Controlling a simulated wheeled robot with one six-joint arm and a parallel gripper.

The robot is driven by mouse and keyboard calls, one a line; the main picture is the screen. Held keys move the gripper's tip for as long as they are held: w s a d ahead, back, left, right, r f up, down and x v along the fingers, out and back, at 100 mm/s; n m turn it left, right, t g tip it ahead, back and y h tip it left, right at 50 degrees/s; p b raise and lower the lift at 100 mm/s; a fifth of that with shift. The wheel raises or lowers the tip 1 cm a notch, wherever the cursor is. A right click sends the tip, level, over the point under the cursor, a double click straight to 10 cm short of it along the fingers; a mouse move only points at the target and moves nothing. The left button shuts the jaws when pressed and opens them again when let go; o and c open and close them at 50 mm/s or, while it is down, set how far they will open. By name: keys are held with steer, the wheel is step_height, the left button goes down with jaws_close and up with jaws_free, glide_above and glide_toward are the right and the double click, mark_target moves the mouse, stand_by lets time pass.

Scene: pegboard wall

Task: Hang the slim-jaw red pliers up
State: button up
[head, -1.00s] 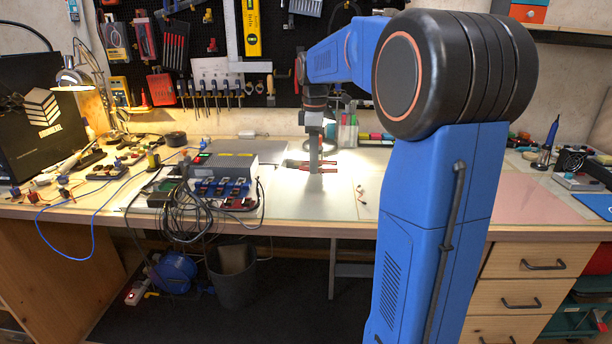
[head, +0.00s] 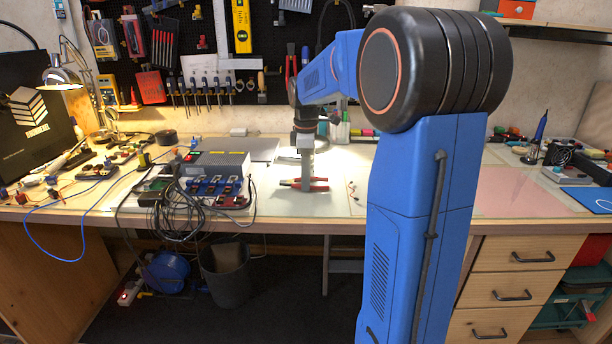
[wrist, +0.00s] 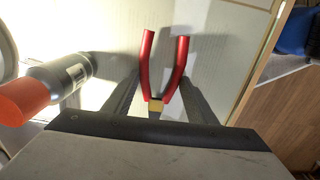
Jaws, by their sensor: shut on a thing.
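The red-handled pliers (head: 320,184) are in my gripper (head: 306,184), low over the pale mat on the workbench. I cannot tell whether they touch the mat. In the wrist view the two red handles (wrist: 178,70) point up the picture, away from the palm. The pivot, a small yellowish patch (wrist: 155,105), sits between the dark fingers of my gripper (wrist: 158,98). The jaws are hidden by my gripper in the wrist view. The black pegboard (head: 205,60) stands behind the bench; another red-handled tool (head: 290,66) hangs on it.
A grey power supply box (head: 222,161) with coiled cables stands left of my gripper. A grey cylinder with an orange end (wrist: 60,78) is close on the left in the wrist view. A desk lamp (head: 62,80) stands far left. The pale mat (head: 345,205) is mostly clear.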

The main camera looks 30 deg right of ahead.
steer(key=o, duration=1.2)
step_height(320, 180, up, 12)
steer(key=s+a+m+t, duration=0.1)
steer(key=s+a+m, duration=0.1)
steer(key=s+a, duration=0.45)
steer(key=s+a+f+m+t, duration=0.1)
steer(key=s+a+f+m, duration=0.2)
steer(key=s+f, duration=0.2)
steer(key=s+a+f+m+t, duration=0.1)
steer(key=s+a+f+m, duration=0.2)
steer(key=s, duration=0.8)
steer(key=s+a+f+m+t, duration=0.1)
steer(key=s+a+f+m, duration=0.2)
steer(key=s+f, duration=0.4)
steer(key=shift+s+a+f+t, duration=0.3)
steer(key=shift+s+a+t, duration=0.05)
steer(key=shift+s+t, duration=0.1)
